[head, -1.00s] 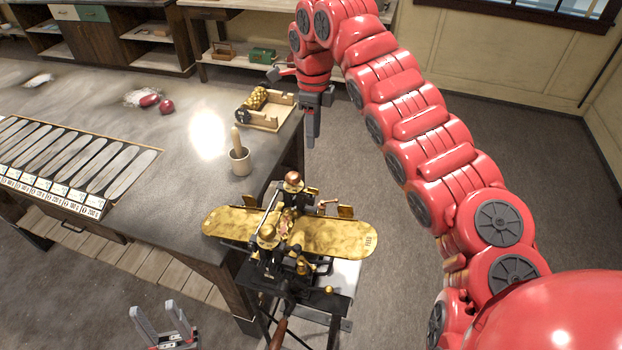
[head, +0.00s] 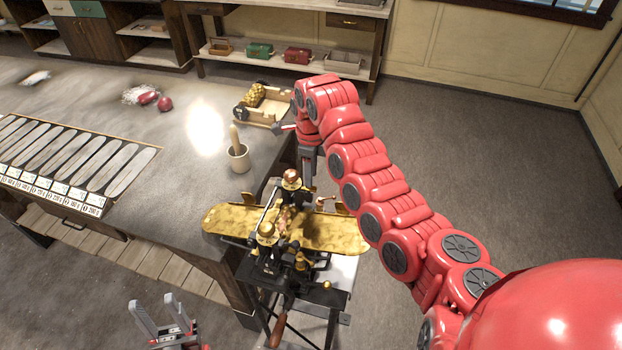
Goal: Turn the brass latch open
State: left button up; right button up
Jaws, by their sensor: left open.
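The drop roller machine (head: 292,268) stands on a dark stand at the table's right edge, with a long gold patterned plate (head: 228,222) across it. It carries several brass and copper parts, including a copper-topped post (head: 291,178), a brass dome (head: 267,233) and a small brass knob (head: 327,285). Which part is the latch is too small to tell. My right gripper (head: 307,178) hangs fingers-down just behind and above the machine, near the copper-topped post; whether its fingers are apart is unclear. My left gripper (head: 162,312) is open and empty at the bottom, left of the machine.
The grey table (head: 180,205) holds a cup with a pestle (head: 238,157), a wooden tray (head: 262,117) with a gold roller, red items (head: 165,103) and a row of flat metal plates (head: 95,165). A wooden handle (head: 277,332) hangs below the machine. Floor on the right is clear.

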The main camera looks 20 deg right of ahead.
jog(key=shift+f, duration=1.7)
grip_shut()
